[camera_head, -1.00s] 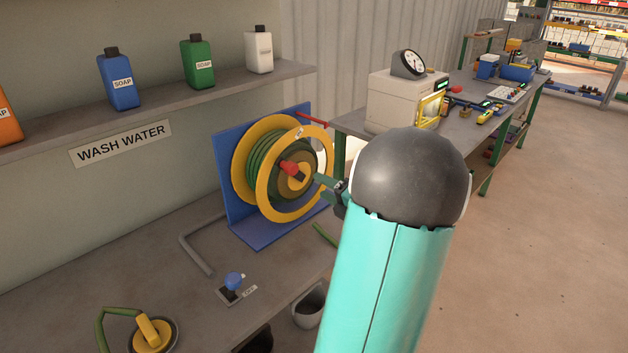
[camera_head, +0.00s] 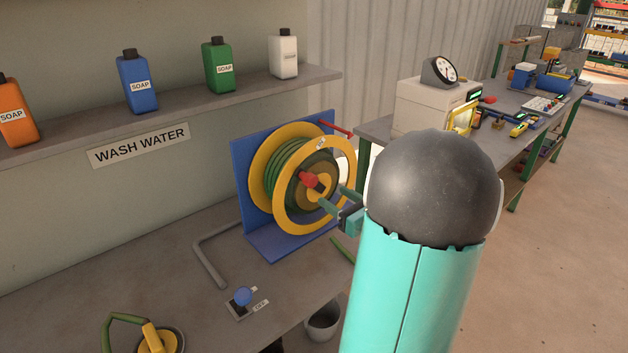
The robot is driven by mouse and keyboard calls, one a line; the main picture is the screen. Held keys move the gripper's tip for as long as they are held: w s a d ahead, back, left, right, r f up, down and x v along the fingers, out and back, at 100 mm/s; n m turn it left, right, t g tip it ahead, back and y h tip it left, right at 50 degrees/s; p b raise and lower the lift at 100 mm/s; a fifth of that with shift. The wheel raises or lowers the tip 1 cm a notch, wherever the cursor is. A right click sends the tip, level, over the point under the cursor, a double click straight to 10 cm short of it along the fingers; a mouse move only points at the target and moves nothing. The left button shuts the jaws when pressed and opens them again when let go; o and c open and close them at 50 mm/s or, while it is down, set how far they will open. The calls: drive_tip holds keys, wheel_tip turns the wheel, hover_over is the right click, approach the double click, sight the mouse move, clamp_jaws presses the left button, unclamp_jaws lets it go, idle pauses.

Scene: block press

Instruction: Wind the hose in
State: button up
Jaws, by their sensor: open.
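A yellow hose reel (camera_head: 283,222) with green hose (camera_head: 284,166) wound on its drum stands on a blue bracket (camera_head: 243,190) on the bench. Its crank has a red knob (camera_head: 308,179) sticking out in front of the hub. My gripper (camera_head: 338,198) is just right of the knob, at the reel's front rim, with its green fingers apart and pointing at the hub. Nothing shows between the fingers. My arm hides part of the gripper's base. A piece of green hose (camera_head: 343,250) shows at the bench edge below the reel.
A grey bent pipe (camera_head: 207,262) lies left of the reel. A yellow round fitting (camera_head: 157,340) is at the front left. A bucket (camera_head: 323,322) stands below the edge. Soap bottles (camera_head: 138,82) line the shelf.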

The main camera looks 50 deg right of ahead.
sight(314, 183)
drive_tip(key=w, duration=0.3)
drive_tip(key=w+d, duration=0.1)
drive_tip(key=w, duration=0.7)
drive_tip(key=shift+d+f, duration=0.1)
drive_tip(key=shift+d, duration=0.05)
drive_tip(key=shift+s, duration=0.1)
clamp_jaws()
